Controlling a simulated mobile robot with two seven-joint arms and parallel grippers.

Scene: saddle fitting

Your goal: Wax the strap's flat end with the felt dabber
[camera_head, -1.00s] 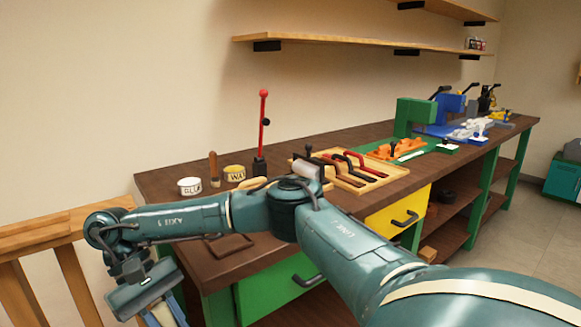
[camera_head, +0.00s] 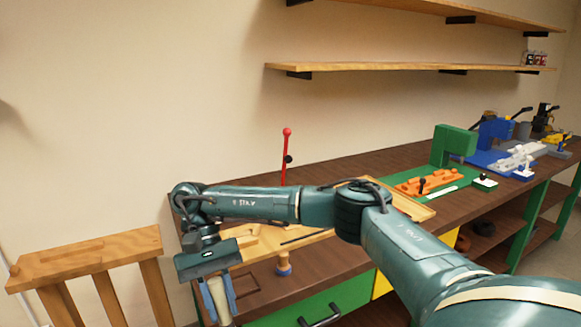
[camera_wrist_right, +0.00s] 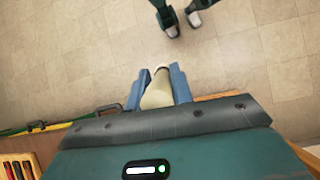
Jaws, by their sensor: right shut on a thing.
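My right gripper (camera_head: 222,297) is in front of the bench's left front corner, fingers pointing down. In the right wrist view, its blue fingers (camera_wrist_right: 158,90) are shut on a pale cream cylinder (camera_wrist_right: 157,94), which looks like the felt dabber. The same cylinder (camera_head: 226,306) shows in the head view, cut off by the lower edge. A thin dark strip (camera_head: 306,237), possibly the strap, lies on a light wooden board (camera_head: 268,243), partly hidden by my right arm; I cannot tell its flat end. My left gripper is not in view in the head view.
A knob (camera_head: 283,264) stands by the board's front edge. A dark square tray (camera_head: 246,287) lies near the bench's front. A red lever (camera_head: 287,140) rises behind my arm. A wooden trestle (camera_head: 85,258) is left of the bench. A green fixture (camera_head: 452,150) stands farther right.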

